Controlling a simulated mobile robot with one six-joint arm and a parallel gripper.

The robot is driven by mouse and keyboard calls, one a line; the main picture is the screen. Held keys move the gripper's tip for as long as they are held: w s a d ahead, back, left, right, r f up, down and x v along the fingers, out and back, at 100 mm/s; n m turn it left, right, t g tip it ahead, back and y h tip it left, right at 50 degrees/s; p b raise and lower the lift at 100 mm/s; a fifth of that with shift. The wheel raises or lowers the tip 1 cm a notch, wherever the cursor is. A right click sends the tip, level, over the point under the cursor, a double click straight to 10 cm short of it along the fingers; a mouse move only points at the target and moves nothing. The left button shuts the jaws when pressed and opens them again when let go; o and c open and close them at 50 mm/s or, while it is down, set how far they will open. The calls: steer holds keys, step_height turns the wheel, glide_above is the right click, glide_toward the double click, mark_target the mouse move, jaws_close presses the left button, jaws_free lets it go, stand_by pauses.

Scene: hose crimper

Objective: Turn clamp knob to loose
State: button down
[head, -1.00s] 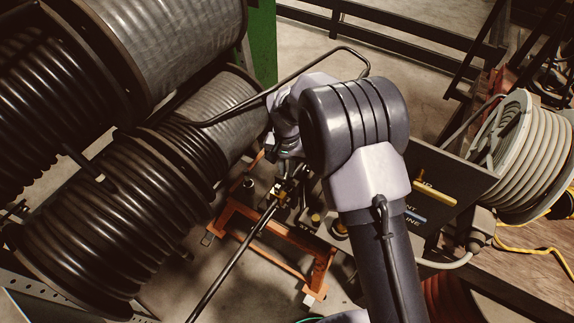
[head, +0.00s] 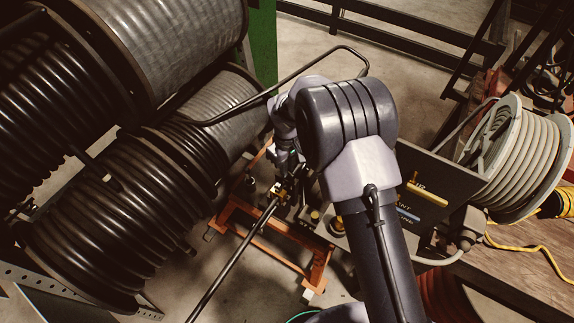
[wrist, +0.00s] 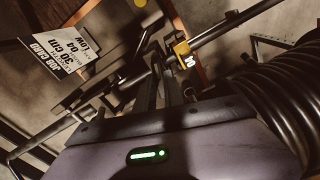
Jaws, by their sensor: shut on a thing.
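My gripper (wrist: 158,72) reaches down to the crimper on the orange stand (head: 318,268). Its two dark fingers are shut on a small dark part, which seems to be the clamp knob; the fingers and shadow mostly hide it, and its setting cannot be read. A yellow block (wrist: 182,48) with a white mark sits just right of the fingertips in the wrist view. It also shows below my gripper in the head view (head: 281,191). A black hose (head: 236,255) runs from this block toward the lower left, and it crosses the upper right of the wrist view (wrist: 232,23).
Large hose reels (head: 110,225) stand close on the left. A grey box with a yellow handle (head: 427,194) and a pale hose reel (head: 520,160) stand on the right. A white job card (wrist: 62,42) shows "30 cm" and "LOW". Bent black tubing (head: 320,62) passes behind my arm.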

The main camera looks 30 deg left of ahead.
steer(key=shift+n+p, duration=0.35)
steer(key=shift+n, duration=1.55)
steer(key=c, duration=1.4)
jaws_free()
steer(key=shift+c, duration=0.2)
step_height(320, 180, up, 17)
steer(key=p, duration=0.4)
steer(key=shift+r, duration=0.2)
